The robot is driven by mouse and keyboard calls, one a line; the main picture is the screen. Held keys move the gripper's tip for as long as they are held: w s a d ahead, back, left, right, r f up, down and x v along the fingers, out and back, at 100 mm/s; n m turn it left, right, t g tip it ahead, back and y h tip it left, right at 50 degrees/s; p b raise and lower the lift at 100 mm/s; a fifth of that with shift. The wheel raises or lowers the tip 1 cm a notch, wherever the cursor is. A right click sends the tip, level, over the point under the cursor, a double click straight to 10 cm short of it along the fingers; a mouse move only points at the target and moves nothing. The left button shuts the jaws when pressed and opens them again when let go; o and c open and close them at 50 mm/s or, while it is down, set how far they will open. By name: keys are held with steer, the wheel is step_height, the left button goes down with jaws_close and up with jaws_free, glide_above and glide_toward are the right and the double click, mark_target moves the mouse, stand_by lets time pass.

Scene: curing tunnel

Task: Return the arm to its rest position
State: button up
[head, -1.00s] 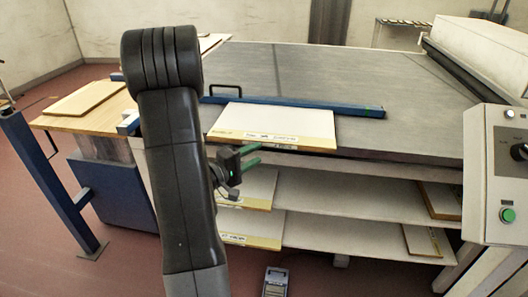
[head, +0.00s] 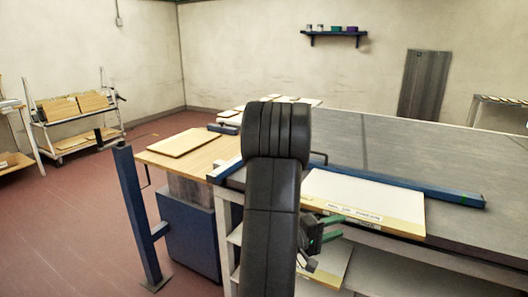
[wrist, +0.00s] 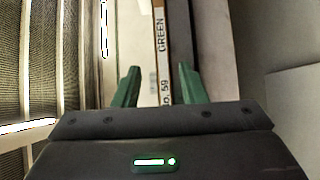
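My arm (head: 270,200) stands folded upright in the middle of the head view, with a thick dark elbow at its top. My gripper (head: 343,228) shows at its right side, with two green fingers. In the wrist view my gripper (wrist: 158,85) has its green fingers apart and holds nothing. A labelled board edge with the word GREEN (wrist: 160,45) shows beyond and between the fingers. In the head view a white board (head: 365,195) with a labelled yellowish front edge lies on the table edge, just above the gripper.
The long grey table (head: 400,150) with a blue bar (head: 400,187) and lower shelves is close on the right. A wooden side table (head: 215,150) and a blue post (head: 138,215) stand left of the arm. Red floor (head: 60,220) is open at far left.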

mark_target(360, 218)
steer(key=p+x, duration=0.1)
steer(key=x, duration=0.8)
steer(key=shift+d, duration=0.1)
steer(key=shift+r, duration=0.5)
